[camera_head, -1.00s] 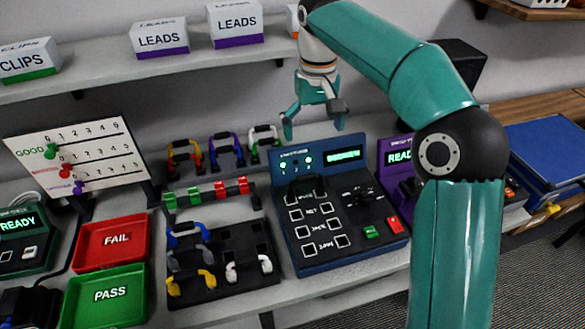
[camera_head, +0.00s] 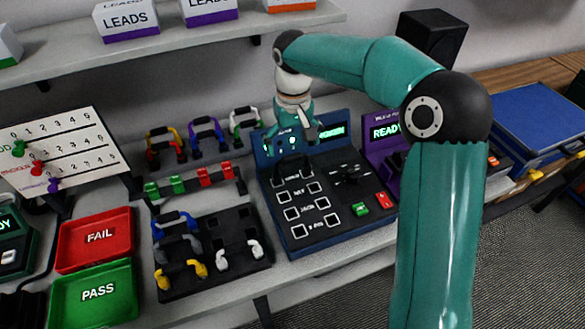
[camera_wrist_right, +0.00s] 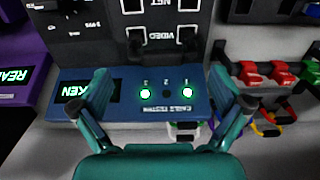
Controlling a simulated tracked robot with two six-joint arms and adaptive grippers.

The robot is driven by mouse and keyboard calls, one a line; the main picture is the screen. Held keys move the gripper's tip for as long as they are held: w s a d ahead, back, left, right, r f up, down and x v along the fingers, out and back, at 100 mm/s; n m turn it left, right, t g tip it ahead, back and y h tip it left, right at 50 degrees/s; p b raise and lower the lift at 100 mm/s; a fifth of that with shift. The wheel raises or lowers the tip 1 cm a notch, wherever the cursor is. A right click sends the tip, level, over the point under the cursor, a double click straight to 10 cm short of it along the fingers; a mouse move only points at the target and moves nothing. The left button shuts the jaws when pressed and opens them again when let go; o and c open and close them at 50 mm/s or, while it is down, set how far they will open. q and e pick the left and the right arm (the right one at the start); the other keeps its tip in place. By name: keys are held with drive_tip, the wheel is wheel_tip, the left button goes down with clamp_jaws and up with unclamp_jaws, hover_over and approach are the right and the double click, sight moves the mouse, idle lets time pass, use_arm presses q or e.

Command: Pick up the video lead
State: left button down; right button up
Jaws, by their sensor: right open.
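A dark lead with an arched handle (camera_head: 291,160) stands on the blue cable tester (camera_head: 300,232), near its upper left. In the right wrist view a dark handle (camera_wrist_right: 163,48) lies beside the VIDEO label, so I take it as the video lead. My right gripper (camera_head: 290,138) is open and empty, above the tester's back panel. In the right wrist view its spread fingers (camera_wrist_right: 168,95) frame the panel, with the lead beyond the fingertips, not between them. The panel shows lights 1 and 3 green, 2 dark, and a display ending "KEN". My left gripper is out of view.
A black rack (camera_head: 208,283) with several leads stands left of the tester, beside red FAIL (camera_head: 132,240) and green PASS (camera_head: 57,300) trays. Several coloured leads (camera_head: 204,138) stand behind. A purple tester (camera_head: 374,150) stands close on the right. A shelf (camera_head: 180,42) overhangs the back.

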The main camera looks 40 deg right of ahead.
sight(293, 157)
wheel_tip(293, 157, down, 5)
drive_tip(key=shift+s+a+f+p, duration=0.1)
drive_tip(key=shift+s+a+p, duration=0.05)
drive_tip(key=shift+p, duration=0.25)
drive_tip(key=shift+c, duration=0.2)
drive_tip(key=c, duration=0.9)
drive_tip(key=shift+c, duration=0.2)
wheel_tip(293, 157, up, 23)
drive_tip(key=p, duration=0.5)
